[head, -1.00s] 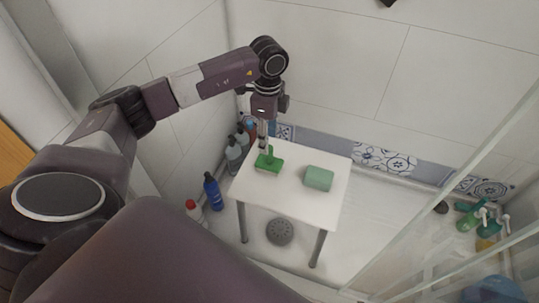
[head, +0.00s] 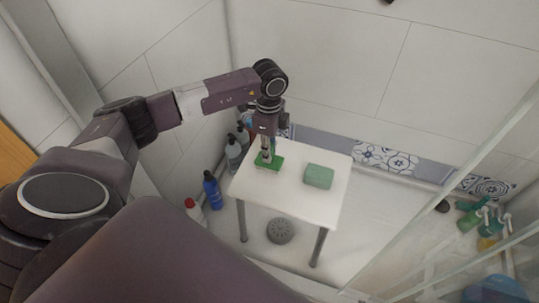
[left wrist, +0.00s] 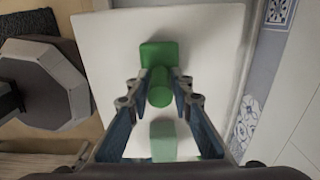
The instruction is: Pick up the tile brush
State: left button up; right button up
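The green tile brush (head: 273,165) lies on a small white table, with its base down and its handle standing up. It also shows in the left wrist view (left wrist: 160,54). My left gripper (head: 267,152) points down right over the brush. In the left wrist view, the left gripper's two fingers (left wrist: 158,77) are spread on either side of the brush's round handle. A narrow gap seems to show beside the handle, so contact is not clear. My right gripper is in neither view.
A pale green sponge-like block (head: 318,176) lies on the white table (head: 297,211), right of the brush. Several bottles, including a blue one (head: 212,190), stand on the floor left of the table. Tiled walls are close behind. A glass panel (head: 440,190) is at right.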

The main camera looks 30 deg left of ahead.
pick_arm(q)
grip_shut()
jog(key=shift+r, duration=0.55)
notch_tip(320, 180, up, 19)
jog(key=p, duration=0.2)
jog(key=shift+p, duration=0.4)
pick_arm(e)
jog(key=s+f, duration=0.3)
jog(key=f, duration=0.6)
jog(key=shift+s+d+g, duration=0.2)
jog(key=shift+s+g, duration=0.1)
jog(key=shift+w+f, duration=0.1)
pick_arm(q)
jog(key=shift+o, duration=0.2)
grip_release()
jog(key=c, duration=0.3)
